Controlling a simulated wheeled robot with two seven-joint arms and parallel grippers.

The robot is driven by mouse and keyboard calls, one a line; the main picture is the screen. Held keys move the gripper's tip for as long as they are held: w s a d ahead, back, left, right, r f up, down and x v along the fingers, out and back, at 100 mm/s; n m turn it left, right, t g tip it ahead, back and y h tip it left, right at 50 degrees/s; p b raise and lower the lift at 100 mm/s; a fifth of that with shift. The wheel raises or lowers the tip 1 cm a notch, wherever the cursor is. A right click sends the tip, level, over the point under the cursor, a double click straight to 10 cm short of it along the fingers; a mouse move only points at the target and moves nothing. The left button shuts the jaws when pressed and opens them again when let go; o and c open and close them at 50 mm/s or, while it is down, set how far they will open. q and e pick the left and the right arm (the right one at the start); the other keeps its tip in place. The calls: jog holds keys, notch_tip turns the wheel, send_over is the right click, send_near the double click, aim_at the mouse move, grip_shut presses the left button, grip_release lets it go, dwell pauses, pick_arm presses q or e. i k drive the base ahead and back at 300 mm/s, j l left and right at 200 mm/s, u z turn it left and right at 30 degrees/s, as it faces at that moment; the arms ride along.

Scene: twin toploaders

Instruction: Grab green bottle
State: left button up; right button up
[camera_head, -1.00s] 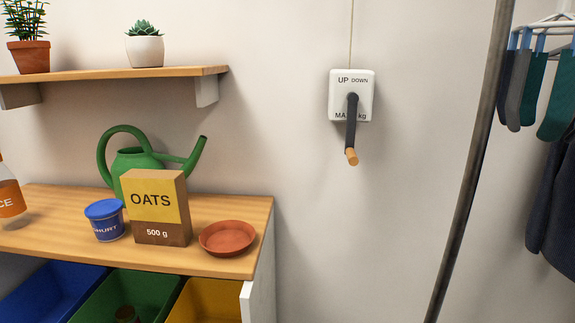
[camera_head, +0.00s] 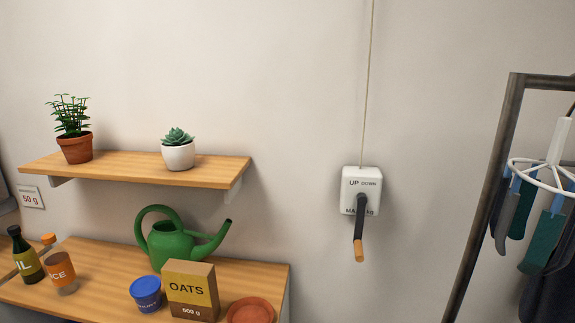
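A dark green bottle (camera_head: 27,259) with a black cap and a yellow-green label ending in "IL" stands on the wooden counter at the far left. A clear bottle with an orange cap and orange label (camera_head: 61,272), its text ending in "ICE", stands just right of it. Neither of my grippers shows in the head view.
The wooden counter (camera_head: 102,257) also holds a green watering can (camera_head: 172,245), a blue yoghurt tub (camera_head: 146,292), an oats box (camera_head: 190,290) and a terracotta saucer (camera_head: 250,311). A shelf (camera_head: 125,167) with two potted plants hangs above. A wall crank (camera_head: 360,192) and clothes rack (camera_head: 492,190) are to the right.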

aim_at(26, 260)
jog(key=u, duration=1.75)
jog(key=i+j+z, duration=0.2)
jog(key=i+j, duration=1.2)
jog(key=i+l, duration=0.15)
jog(key=i, duration=0.2)
